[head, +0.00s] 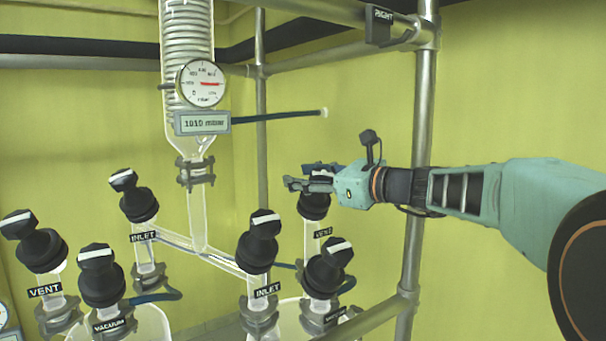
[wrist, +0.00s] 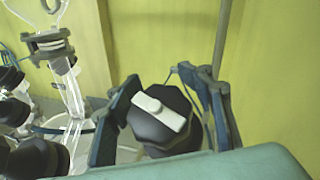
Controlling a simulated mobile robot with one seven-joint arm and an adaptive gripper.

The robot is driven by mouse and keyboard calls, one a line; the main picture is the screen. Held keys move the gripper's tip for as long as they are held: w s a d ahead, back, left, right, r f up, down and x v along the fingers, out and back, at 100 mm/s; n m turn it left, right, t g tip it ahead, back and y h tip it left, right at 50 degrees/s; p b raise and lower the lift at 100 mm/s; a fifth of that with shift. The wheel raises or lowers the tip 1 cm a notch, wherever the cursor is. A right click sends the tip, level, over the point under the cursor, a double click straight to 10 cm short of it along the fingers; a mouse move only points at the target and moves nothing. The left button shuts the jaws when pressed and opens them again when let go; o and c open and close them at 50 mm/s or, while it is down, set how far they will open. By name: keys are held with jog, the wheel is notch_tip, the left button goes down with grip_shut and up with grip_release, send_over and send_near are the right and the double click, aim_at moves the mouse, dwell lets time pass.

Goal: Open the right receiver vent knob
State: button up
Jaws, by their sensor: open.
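The right receiver vent knob (head: 313,207) is black with a white bar and sits above a VENT label (head: 323,232) on the right glass receiver. In the head view its top is partly hidden by my gripper (head: 306,178), which reaches in from the right. In the wrist view the knob (wrist: 165,128) shows between the two fingers of my gripper (wrist: 166,92), its white bar (wrist: 159,113) slanting down to the right. The fingers stand apart, one on each side of the knob. I cannot tell whether either finger touches it.
The right INLET knob (head: 258,238) and right vacuum knob (head: 328,266) stand close below the vent knob. The left receiver's VENT knob (head: 40,247) is far left. A metal post (head: 424,130) rises beside my arm. A gauge (head: 202,83) and a 1010 mbar display (head: 202,122) hang left.

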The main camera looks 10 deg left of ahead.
notch_tip(320, 180, up, 10)
dwell(0.5)
